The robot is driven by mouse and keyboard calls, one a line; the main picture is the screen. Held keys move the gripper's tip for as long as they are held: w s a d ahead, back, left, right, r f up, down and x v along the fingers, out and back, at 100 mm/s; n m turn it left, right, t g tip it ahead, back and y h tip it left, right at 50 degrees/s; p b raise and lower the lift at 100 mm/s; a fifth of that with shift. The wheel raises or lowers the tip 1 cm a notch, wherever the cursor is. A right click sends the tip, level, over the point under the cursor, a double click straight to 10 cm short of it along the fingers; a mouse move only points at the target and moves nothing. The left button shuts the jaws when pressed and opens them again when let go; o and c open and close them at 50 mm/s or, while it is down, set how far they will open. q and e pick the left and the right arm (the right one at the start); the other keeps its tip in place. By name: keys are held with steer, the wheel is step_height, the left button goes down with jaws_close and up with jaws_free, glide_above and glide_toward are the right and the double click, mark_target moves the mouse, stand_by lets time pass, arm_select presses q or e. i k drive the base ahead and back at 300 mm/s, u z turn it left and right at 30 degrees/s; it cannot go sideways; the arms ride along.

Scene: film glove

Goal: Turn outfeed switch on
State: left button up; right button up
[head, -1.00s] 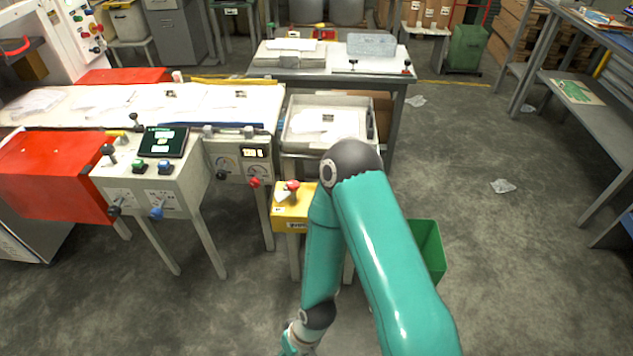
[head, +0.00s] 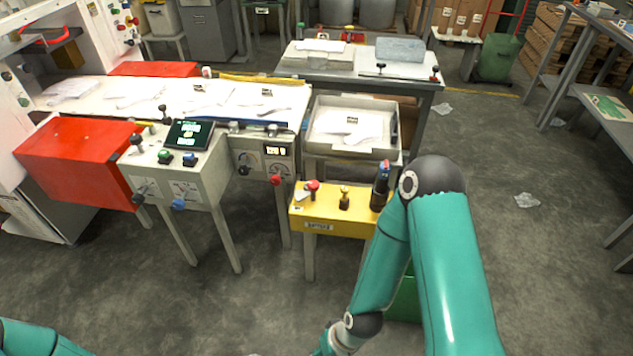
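No label reading "outfeed" can be made out, so I cannot tell which control is the outfeed switch. A grey control console (head: 205,172) at the left carries a lit screen (head: 189,134), a green button, a blue button, and black and blue front levers (head: 178,204). A panel beside it has a dial, a lit display (head: 276,150) and a red knob (head: 276,180). A yellow box (head: 335,224) carries a red knob (head: 312,186), a brass-coloured knob (head: 344,200) and a dark upright handle (head: 380,188).
My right arm stands in front of the yellow box's right end. A green bin (head: 404,302) is partly hidden behind it. A white tray (head: 350,150) with film gloves stands behind the yellow box. A red cover (head: 75,160) is left of the console. Floor is free in front.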

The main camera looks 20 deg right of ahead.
mark_target(314, 186)
steer(key=u, duration=0.05)
steer(key=i, duration=1)
steer(key=z, duration=0.05)
